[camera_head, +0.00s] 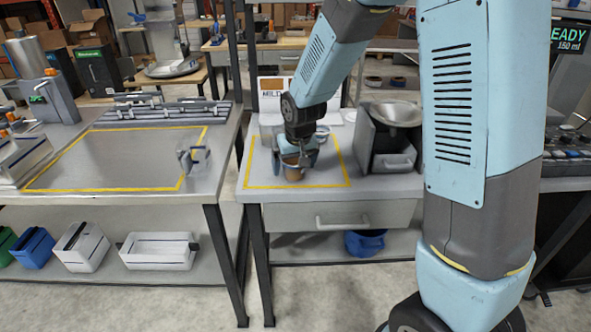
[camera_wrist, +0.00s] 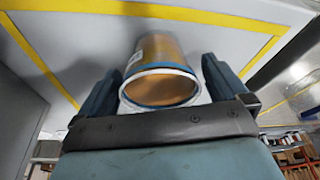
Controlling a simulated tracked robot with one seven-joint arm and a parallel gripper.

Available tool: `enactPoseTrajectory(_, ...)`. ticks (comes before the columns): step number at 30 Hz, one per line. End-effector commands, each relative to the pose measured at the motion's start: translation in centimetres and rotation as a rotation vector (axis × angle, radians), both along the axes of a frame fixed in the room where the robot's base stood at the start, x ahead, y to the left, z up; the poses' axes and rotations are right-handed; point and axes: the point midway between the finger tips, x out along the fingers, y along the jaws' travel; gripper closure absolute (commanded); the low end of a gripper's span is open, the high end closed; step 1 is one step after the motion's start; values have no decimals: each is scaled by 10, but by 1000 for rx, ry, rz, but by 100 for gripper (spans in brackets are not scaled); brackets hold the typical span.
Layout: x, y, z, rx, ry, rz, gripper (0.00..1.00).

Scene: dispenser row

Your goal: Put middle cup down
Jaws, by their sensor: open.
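A brown cup (camera_head: 294,168) stands within the yellow-taped area of the middle table (camera_head: 330,184). In the wrist view the cup (camera_wrist: 160,78) shows a pale rim with a blue band and brown contents or inside. My gripper (camera_head: 297,158) is at the cup from behind and above in the head view. Its two dark blue fingers (camera_wrist: 157,88) are on either side of the cup, open, with a small gap visible at the right finger. The cup's base is not clearly visible in the wrist view.
A dark dispenser with a metal funnel (camera_head: 397,113) stands right of the taped area. A small grey object (camera_head: 193,158) stands at the left table's taped area (camera_head: 125,160), which is otherwise mostly bare. White bins (camera_head: 160,250) sit on the shelf below.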

Motion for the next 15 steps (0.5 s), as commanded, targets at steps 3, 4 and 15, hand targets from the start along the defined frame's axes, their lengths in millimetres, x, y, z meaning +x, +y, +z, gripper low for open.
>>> enactPoseTrajectory(3, 0, 0, 0, 0, 0, 0, 2)
enactPoseTrajectory(4, 0, 0, 0, 0, 0, 0, 5)
enactPoseTrajectory(15, 0, 0, 1, 0, 0, 0, 40)
